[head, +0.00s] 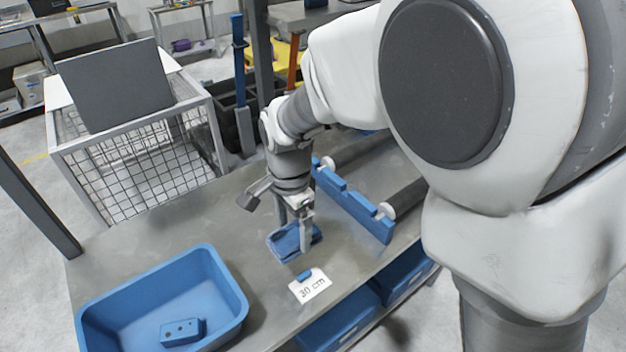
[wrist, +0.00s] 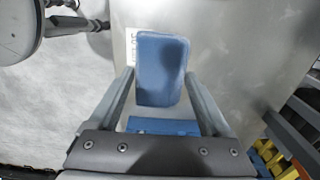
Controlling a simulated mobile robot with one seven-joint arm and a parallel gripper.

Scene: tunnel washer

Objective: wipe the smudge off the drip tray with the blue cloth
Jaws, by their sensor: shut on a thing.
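I cannot single out the drip tray from the grey metal top (head: 237,213). No clear smudge shows there; it may be hidden. I cannot tell whether the cloth touches the surface.
A white "30 cm" label (head: 310,286) lies just in front of the cloth. A blue tub (head: 235,290) holding a blue block (head: 181,332) stands front left. A blue notched rack (head: 352,205) with grey rollers is right of my gripper. A wire cage (head: 135,175) stands behind.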

